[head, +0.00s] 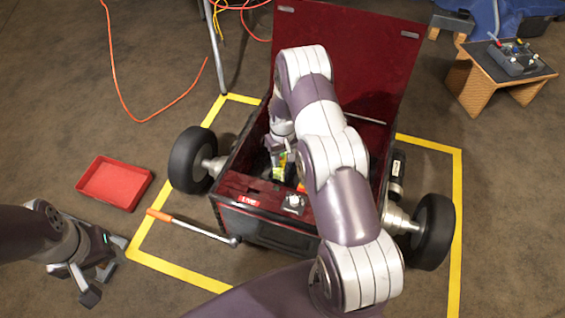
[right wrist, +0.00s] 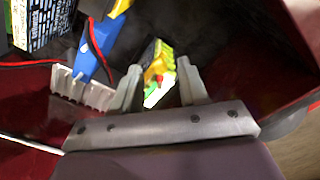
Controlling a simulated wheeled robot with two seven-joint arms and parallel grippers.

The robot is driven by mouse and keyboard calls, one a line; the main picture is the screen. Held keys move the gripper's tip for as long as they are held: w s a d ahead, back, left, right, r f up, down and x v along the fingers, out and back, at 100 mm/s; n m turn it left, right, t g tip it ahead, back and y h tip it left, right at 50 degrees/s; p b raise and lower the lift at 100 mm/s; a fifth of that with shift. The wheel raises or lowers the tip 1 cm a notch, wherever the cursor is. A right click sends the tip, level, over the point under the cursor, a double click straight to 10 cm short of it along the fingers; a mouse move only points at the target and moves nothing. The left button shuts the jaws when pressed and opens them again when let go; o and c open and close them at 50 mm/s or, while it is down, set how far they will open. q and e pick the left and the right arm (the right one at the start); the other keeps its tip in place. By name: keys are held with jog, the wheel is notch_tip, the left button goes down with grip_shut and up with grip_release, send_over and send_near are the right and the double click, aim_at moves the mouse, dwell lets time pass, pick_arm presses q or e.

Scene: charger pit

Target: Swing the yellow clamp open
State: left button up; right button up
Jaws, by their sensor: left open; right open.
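In the right wrist view, a blue bar (right wrist: 92,48) with a yellow part (right wrist: 120,8) at its upper end lies left of my right fingers. A yellow block with green and red bits (right wrist: 157,62) shows beyond the gap between the fingertips. I cannot tell for sure which yellow part is the clamp. My right gripper (right wrist: 160,72) is open and empty, reaching down inside the dark red box. In the head view, my right arm hides much of the box interior. My left gripper (head: 104,270) is open and empty over the floor at lower left.
The wheeled box (head: 262,222) stands inside a yellow floor outline with its lid (head: 385,60) up. An orange-handled bar (head: 190,226) sticks out at its front left. A red tray (head: 113,183) lies left. A small table (head: 505,70) with tools is at upper right.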

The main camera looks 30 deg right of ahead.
jog(key=shift+f, duration=0.45)
grip_shut()
jog(key=shift+r, duration=0.15)
